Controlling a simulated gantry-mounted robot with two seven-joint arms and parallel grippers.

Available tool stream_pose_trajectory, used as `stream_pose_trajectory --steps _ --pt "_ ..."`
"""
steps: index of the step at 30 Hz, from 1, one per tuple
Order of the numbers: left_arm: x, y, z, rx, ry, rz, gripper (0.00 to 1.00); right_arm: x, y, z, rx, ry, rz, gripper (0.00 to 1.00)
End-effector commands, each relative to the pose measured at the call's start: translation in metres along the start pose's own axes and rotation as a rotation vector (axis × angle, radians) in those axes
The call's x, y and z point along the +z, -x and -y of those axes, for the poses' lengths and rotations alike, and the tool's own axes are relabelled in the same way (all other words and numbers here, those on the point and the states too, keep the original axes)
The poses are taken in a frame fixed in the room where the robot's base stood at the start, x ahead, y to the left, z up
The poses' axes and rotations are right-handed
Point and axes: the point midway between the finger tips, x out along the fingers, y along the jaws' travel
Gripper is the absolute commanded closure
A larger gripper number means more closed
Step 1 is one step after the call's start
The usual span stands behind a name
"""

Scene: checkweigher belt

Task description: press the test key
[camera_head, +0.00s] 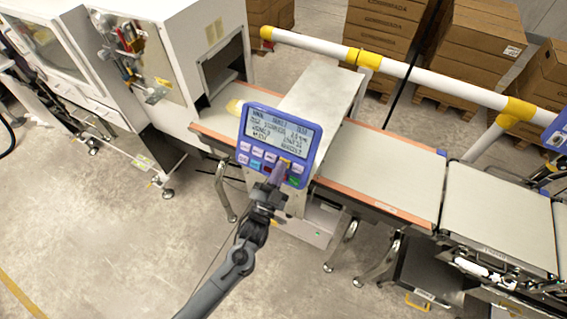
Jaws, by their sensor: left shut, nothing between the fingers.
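A blue-violet control panel (243,122) with a lit grey display (279,132) faces me above the belt. Small keys sit in rows under the display: white ones at the left, a cyan key (255,164), and a green key (294,181) at the lower right. An orange spot shows right at my fingertips. Lettering on the keys is too small to read, so I cannot tell which is the test key. My left gripper (279,172) is shut and empty, its tips over the right part of the keys, hiding some. I cannot tell whether they touch. My right gripper is out of view.
The conveyor belt (400,170) with orange edges runs behind the panel, past a grey metal housing (322,92). A white machine cabinet (160,60) stands at the left. A white-and-yellow rail (430,80) and stacked cartons (478,45) are behind. Floor in front is clear.

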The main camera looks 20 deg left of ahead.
Motion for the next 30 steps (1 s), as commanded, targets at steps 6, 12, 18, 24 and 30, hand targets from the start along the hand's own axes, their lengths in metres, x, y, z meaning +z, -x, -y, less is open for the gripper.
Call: stream_pose_trajectory --steps 6,12,18,24,30 --pt "0.001 -0.001 -0.001 0.001 0.000 0.001 1.00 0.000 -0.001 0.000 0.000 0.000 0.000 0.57" --pt "0.001 -0.001 -0.001 0.001 0.000 0.001 1.00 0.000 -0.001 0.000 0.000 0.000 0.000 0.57" --pt "-0.003 0.003 0.003 0.002 0.000 0.002 1.00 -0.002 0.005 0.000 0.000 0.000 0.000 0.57" --pt "-0.007 0.009 0.007 0.001 0.000 0.002 1.00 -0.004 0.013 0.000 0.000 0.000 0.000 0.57" --pt "-0.007 0.011 0.007 0.001 0.000 0.001 1.00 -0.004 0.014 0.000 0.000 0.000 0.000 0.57"
